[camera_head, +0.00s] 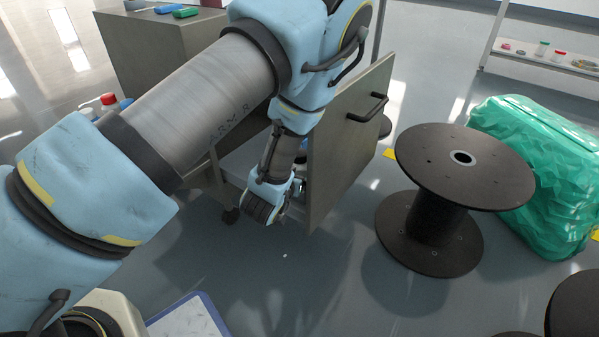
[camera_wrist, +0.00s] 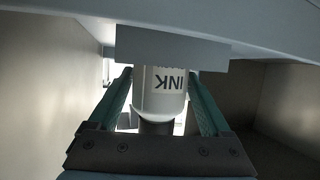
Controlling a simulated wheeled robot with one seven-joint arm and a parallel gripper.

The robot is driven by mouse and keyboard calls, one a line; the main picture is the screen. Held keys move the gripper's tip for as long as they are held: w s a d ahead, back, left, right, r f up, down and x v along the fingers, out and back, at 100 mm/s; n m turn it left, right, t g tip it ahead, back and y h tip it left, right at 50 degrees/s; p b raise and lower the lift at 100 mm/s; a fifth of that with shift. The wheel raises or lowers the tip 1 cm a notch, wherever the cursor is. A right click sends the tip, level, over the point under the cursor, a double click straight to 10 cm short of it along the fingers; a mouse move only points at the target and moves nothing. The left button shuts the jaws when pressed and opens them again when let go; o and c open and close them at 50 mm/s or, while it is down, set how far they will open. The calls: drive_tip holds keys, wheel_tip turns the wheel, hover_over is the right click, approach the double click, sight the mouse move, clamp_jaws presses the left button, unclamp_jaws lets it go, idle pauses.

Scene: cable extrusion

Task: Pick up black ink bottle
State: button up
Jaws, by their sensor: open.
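A white bottle (camera_wrist: 165,88) with "INK" printed on it stands between my fingers in the wrist view. Its lettering appears upside down, and a dark part, perhaps its cap, shows at its lower end. A grey block-like edge hides its upper end in the picture. My gripper (camera_wrist: 158,78) is open, with one teal finger on each side of the bottle. Small gaps seem to show, but I cannot tell whether either finger touches. In the head view my wrist reaches down into the open drawer (camera_head: 345,140), and my arm and the drawer front hide the bottle.
The drawer's walls close in on both sides in the wrist view. In the head view a black cable spool (camera_head: 440,215) stands right of the drawer, beside a green wrapped bundle (camera_head: 535,170). Red-capped bottles (camera_head: 108,102) show behind my arm.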

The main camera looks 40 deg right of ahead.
drive_tip(key=c, duration=1.3)
drive_tip(key=shift+o, duration=0.2)
